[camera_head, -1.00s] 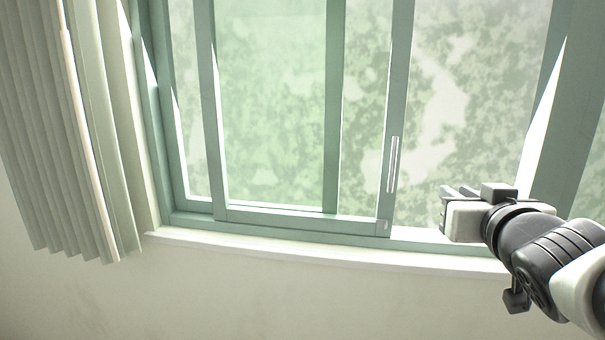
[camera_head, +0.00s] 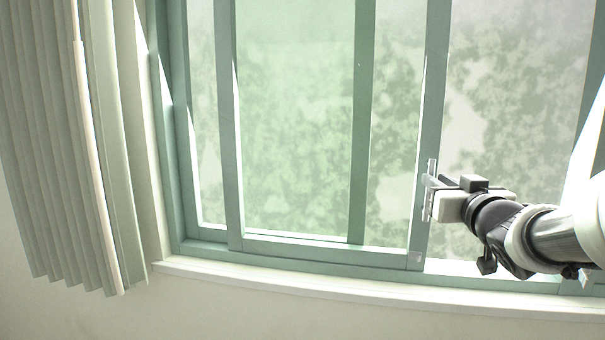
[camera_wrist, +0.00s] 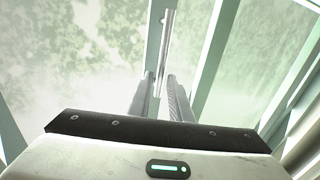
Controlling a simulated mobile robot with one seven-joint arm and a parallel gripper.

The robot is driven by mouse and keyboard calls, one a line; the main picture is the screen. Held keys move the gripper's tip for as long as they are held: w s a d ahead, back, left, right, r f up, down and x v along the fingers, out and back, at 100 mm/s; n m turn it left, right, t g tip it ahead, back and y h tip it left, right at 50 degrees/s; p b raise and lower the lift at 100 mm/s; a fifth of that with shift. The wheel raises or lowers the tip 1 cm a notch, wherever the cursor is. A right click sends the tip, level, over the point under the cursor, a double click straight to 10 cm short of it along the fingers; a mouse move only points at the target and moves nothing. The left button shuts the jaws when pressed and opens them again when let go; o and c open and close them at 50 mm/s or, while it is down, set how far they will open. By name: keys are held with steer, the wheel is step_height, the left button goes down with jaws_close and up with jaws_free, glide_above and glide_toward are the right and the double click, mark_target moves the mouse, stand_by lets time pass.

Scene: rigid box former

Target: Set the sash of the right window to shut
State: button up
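The sliding sash of the window has a green frame, with its bottom rail (camera_head: 300,249) low in the head view. Its right stile (camera_head: 436,90) carries a slim upright metal handle (camera_head: 432,166), which also shows in the wrist view (camera_wrist: 167,45). The sash stands toward the left, and a wide paler area without the green tint lies right of its stile. My gripper (camera_head: 437,184) is at the handle. In the wrist view its two fingers (camera_wrist: 160,95) are apart, with the handle's lower part between them. A narrow gap seems to show beside the bar; contact cannot be told.
A white sill (camera_head: 320,287) runs below the window. Vertical blinds (camera_head: 60,150) hang at the left, clear of the sash. The right frame post (camera_head: 599,95) stands at the right edge, partly behind my arm.

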steer(key=shift+w+d, duration=0.1)
steer(key=shift+w, duration=1.9)
jaws_close()
